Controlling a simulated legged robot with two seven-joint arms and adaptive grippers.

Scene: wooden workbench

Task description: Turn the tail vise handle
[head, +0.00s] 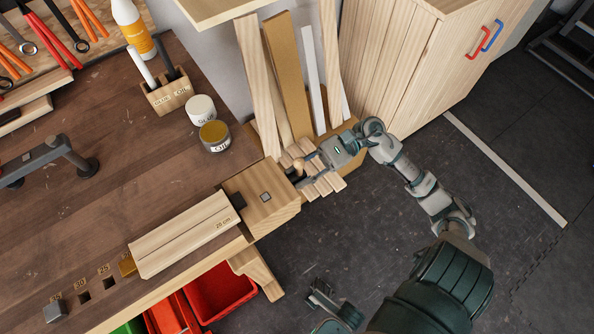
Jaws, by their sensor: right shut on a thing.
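The tail vise (262,198) is a light wooden block at the right end of the workbench (130,190), with a small dark square on top. Its wooden handle (297,164) shows at the block's far right side, partly covered by my gripper. My right gripper (303,167) reaches in from the right and is shut on the handle. The fingertips are small and partly hidden, so the exact grip is hard to see.
Glue (201,109) and oil (215,136) tins stand behind. Long boards (287,80) lean by the cabinet (410,60). Red bins (222,290) sit below. Open floor (370,220) lies to the right.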

